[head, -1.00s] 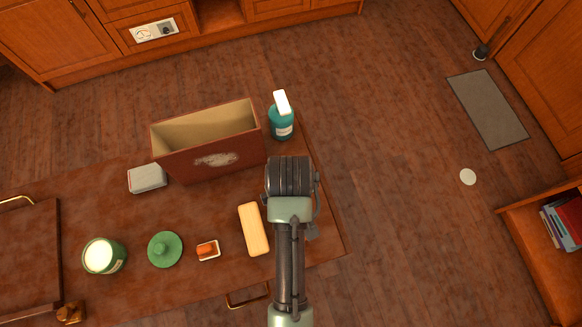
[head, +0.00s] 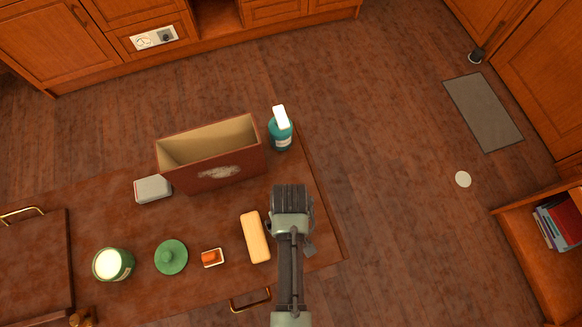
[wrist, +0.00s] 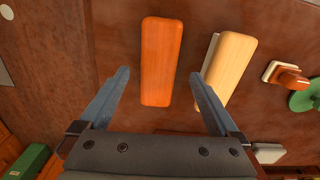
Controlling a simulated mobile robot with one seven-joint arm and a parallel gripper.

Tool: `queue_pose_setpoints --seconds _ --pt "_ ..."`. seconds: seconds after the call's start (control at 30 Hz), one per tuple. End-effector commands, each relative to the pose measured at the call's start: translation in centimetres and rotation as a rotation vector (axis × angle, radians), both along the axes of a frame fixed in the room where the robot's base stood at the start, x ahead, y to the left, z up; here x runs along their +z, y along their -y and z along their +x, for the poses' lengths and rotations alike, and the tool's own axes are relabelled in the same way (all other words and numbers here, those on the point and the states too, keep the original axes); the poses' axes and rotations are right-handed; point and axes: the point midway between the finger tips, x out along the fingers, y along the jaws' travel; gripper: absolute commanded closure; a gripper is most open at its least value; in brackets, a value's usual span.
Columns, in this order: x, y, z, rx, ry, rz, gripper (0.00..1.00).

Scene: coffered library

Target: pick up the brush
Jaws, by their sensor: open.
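My gripper (head: 291,197) is over the right part of the table in the head view, and it is open in the wrist view (wrist: 158,76). An orange-brown wooden block (wrist: 161,62), long with rounded corners, shows between and beyond the open fingers, touching neither as far as I can see. My arm hides it in the head view. A pale wooden block (wrist: 229,68) with a thin whitish layer along its left side lies just right of it, beside the right finger; it also shows in the head view (head: 255,237). I cannot tell for sure which block is the brush.
An open brown box (head: 212,172) and a teal pump bottle (head: 281,132) stand farther back. The table's right edge is close by.

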Motion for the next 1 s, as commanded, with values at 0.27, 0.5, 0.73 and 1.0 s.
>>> queue_pose_setpoints --seconds 0.27,0.5,0.73,1.0 --pt "-3.6 0.2 0.0 -0.001 -0.002 0.0 0.03" --pt "-4.6 0.2 0.1 -0.001 0.001 0.0 0.03" --pt "-4.5 0.2 0.1 -0.001 0.0 0.0 0.19" --pt "-4.5 0.2 0.0 -0.001 0.0 0.0 0.67"
